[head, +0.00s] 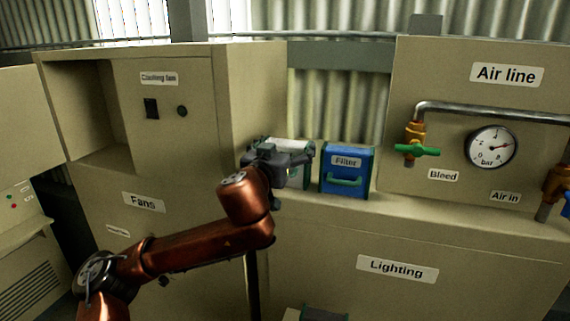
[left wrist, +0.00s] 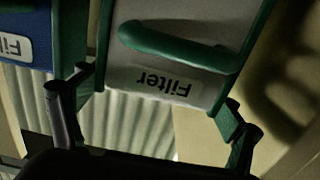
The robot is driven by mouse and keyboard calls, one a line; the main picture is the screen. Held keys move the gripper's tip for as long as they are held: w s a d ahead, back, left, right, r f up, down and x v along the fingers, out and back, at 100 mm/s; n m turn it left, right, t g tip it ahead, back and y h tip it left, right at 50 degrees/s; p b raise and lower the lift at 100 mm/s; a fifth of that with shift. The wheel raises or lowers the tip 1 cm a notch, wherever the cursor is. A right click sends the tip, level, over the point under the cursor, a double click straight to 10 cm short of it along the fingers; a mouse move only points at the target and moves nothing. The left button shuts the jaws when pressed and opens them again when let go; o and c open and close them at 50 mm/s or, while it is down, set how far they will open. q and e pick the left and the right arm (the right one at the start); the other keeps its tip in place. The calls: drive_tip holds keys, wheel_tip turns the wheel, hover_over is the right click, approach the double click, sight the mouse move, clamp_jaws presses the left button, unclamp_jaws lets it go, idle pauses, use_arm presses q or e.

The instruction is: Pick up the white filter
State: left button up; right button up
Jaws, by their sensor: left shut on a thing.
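The white filter (head: 297,145) stands on the ledge between the tall cabinet and the blue filter, largely hidden behind my left gripper (head: 280,162). In the left wrist view the white filter (left wrist: 190,18) fills the upper middle, with green edges, a green handle (left wrist: 165,45) and a "Filter" label that appears upside down. The fingers of my left gripper (left wrist: 156,92) lie on either side of its body, shut on it. Whether its base touches the ledge is hidden. My right gripper is in neither view.
A blue filter (head: 347,172) stands close to the right; it also shows in the left wrist view (left wrist: 40,18). The cooling fan cabinet (head: 235,100) rises close on the left. Farther right are the air line panel (head: 450,75), a gauge (head: 491,147) and a green-handled valve (head: 416,151).

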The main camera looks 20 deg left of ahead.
use_arm(q)
drive_tip(key=c, duration=0.8)
